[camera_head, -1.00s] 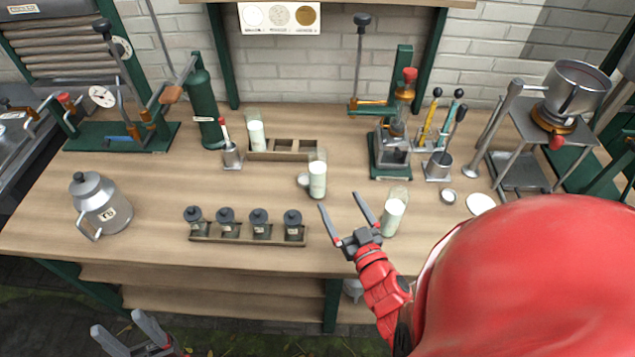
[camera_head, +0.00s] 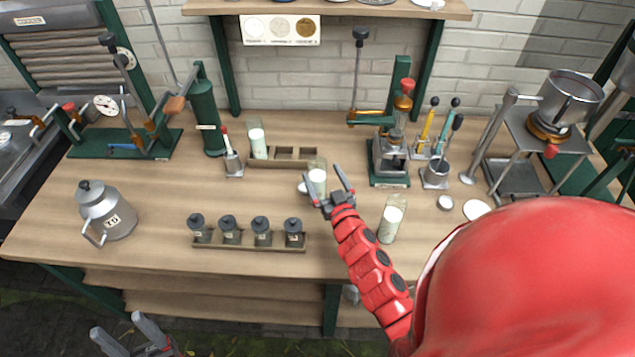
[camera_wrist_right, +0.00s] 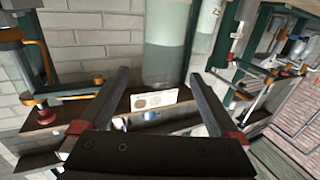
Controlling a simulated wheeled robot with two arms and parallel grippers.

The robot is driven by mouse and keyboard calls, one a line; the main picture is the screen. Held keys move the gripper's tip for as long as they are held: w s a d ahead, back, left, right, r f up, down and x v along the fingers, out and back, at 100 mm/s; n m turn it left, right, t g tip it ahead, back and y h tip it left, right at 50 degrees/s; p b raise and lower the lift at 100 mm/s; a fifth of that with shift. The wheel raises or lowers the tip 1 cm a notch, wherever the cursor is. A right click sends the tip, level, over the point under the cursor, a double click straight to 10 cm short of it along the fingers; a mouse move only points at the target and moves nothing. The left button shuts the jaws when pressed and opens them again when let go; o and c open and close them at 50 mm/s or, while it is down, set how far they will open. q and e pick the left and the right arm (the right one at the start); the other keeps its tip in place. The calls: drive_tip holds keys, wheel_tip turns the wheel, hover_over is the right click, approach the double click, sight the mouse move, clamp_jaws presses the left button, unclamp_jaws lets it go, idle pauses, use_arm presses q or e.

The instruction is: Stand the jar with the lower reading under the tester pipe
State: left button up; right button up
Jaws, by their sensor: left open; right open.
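Three glass jars of white liquid stand on the bench in the head view. One jar (camera_head: 317,177) is in the middle, one (camera_head: 391,222) is nearer the front right, and one (camera_head: 257,143) is in the left end of a wooden rack (camera_head: 317,163). No readings are legible. My right gripper (camera_head: 324,172) is open at the middle jar, its fingers overlapping it in the picture. The wrist view shows a jar (camera_wrist_right: 172,45) ahead between the open fingers, without visible contact. My left gripper (camera_head: 127,335) is open and empty, low at the front left. I cannot tell which part is the tester pipe.
A green stand with a red-topped column (camera_head: 389,172) is at the back right. Several dark-lidded pots sit in a tray (camera_head: 250,245) in front. A metal can (camera_head: 104,212) stands left. A small white dish lies beside the middle jar. The bench between can and tray is clear.

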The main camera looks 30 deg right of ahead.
drive_tip(key=w, duration=0.1)
drive_tip(key=w+p, duration=0.1)
drive_tip(key=w, duration=0.1)
drive_tip(key=shift+w+d+r, duration=0.25)
drive_tip(key=shift+r, duration=0.05)
drive_tip(key=shift+w+f, duration=0.15)
drive_tip(key=shift+w, duration=0.15)
clamp_jaws()
